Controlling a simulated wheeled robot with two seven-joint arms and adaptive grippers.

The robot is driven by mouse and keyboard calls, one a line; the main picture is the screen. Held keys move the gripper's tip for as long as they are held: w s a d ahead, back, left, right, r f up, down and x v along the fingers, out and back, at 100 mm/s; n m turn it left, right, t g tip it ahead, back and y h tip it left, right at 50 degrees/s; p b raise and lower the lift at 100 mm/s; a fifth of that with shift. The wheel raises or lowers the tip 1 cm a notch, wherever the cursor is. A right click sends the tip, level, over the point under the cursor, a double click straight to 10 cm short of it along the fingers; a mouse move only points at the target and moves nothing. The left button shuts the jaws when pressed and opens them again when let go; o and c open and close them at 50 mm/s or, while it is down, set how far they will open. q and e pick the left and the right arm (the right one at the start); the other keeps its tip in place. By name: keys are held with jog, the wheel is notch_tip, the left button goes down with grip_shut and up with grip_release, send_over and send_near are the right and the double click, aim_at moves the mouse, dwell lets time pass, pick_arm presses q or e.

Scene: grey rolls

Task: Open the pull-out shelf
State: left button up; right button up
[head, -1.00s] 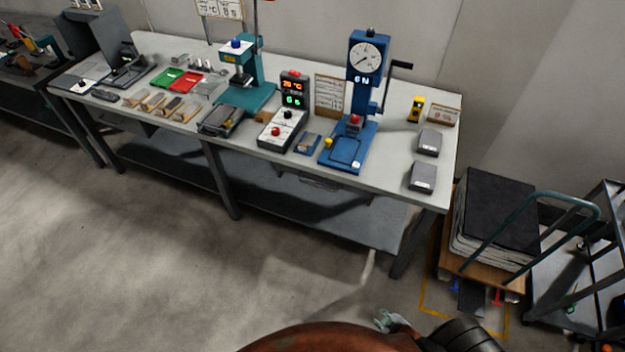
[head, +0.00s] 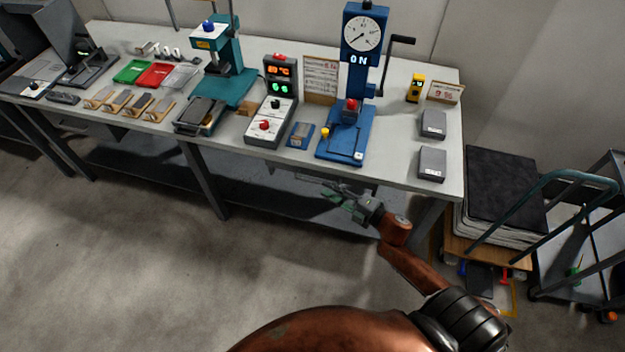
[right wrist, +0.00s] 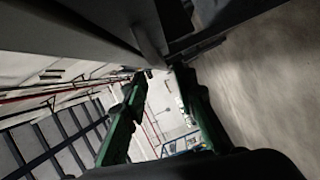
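The pull-out shelf (head: 308,178) shows only as a thin edge under the front of the grey workbench (head: 222,127), below the blue press; it looks shut, and shadow and my gripper hide part of it. My right gripper (head: 328,192), with green fingers, is just in front of and below this edge. In the right wrist view the fingers (right wrist: 162,76) are apart with empty space between them. A dark grey beam and bracket (right wrist: 150,30) are close beyond the fingertips; I cannot tell whether they touch. My left gripper is out of view.
A blue press (head: 346,136) and control box (head: 270,122) stand on the bench above. A lower shelf (head: 265,195) and bench legs lie below. A trolley with a dark stack (head: 505,185) stands at the right. The floor in front is clear.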

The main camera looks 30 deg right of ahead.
aim_at(315, 181)
jog(key=b+x, duration=0.1)
jog(key=x, duration=0.5)
jog(key=shift+w+f, duration=0.2)
jog(key=shift+w, duration=0.1)
jog(key=shift+c, duration=0.6)
grip_shut()
